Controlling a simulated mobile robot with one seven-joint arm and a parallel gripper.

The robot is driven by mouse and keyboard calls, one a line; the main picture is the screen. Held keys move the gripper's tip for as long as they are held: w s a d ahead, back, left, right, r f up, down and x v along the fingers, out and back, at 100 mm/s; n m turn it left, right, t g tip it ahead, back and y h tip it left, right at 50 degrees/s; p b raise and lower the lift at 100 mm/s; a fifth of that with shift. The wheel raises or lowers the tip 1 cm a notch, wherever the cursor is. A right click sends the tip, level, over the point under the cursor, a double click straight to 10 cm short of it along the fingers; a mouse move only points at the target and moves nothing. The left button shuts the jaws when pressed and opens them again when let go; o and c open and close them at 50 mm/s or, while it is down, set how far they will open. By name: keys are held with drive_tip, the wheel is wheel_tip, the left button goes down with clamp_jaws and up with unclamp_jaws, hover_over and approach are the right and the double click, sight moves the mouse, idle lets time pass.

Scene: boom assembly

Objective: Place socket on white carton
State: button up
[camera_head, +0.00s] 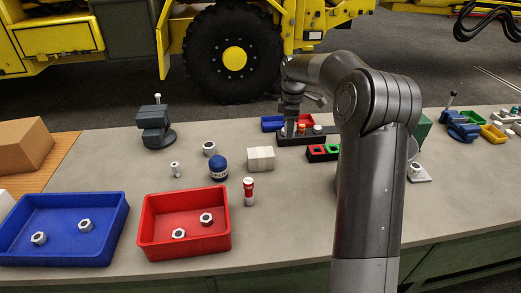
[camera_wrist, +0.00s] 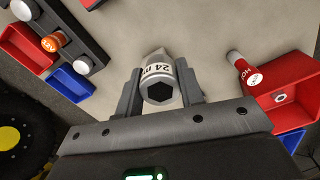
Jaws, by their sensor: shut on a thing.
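My gripper (camera_wrist: 160,88) is shut on a grey-white socket (camera_wrist: 158,72) marked 24. The socket's dark hexagonal opening faces the wrist camera. In the head view my gripper (camera_head: 290,112) is at the far side of the bench, by the black socket rack (camera_head: 283,141). The held socket is hard to make out there. The white carton (camera_head: 261,158) stands on the bench in front of the rack, with nothing seen on top. I cannot clearly identify the carton in the wrist view.
Red (camera_head: 185,248) and blue (camera_head: 66,256) nut trays are at the front.

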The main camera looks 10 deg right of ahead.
hover_over(260, 152)
wheel_tip(260, 152, down, 6)
drive_tip(key=shift+d+f, duration=0.1)
drive_tip(key=shift+f, duration=2.1)
drive_tip(key=o, duration=1.1)
drive_tip(key=shift+f, duration=0.15)
